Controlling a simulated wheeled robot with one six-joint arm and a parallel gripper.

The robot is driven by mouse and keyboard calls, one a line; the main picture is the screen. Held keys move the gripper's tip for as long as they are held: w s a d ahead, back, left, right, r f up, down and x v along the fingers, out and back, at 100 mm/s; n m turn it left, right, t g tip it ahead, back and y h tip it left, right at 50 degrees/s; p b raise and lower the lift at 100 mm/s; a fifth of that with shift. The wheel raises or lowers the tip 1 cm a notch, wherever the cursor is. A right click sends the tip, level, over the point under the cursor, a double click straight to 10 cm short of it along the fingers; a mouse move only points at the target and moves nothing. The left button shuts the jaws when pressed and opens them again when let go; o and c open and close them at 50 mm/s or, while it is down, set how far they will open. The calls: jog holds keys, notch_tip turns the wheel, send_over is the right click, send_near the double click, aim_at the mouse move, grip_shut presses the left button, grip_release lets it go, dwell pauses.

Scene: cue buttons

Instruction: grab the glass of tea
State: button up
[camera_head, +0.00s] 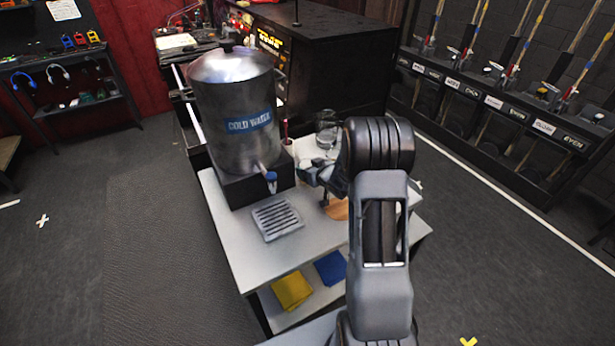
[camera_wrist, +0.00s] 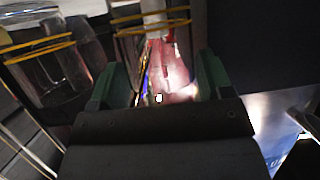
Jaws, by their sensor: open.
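In the wrist view, my gripper (camera_wrist: 162,78) is open, with one green finger on each side of a glass with reddish contents (camera_wrist: 172,72) and a yellow rim. This looks like the glass of tea. I cannot tell whether the fingers touch it. In the head view, my gripper (camera_head: 314,173) is low over the cart's right part, partly hidden by my arm. I cannot make out the tea glass clearly there.
A clear glass with a yellow band (camera_wrist: 62,72) stands left of the fingers in the wrist view. In the head view, a steel cold-water urn (camera_head: 225,95) stands left of my gripper on the white cart (camera_head: 232,235). A drip grate (camera_head: 277,219) lies in front.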

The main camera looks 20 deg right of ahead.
jog(key=c, duration=0.6)
jog(key=shift+c, duration=0.3)
jog(key=shift+r, duration=0.15)
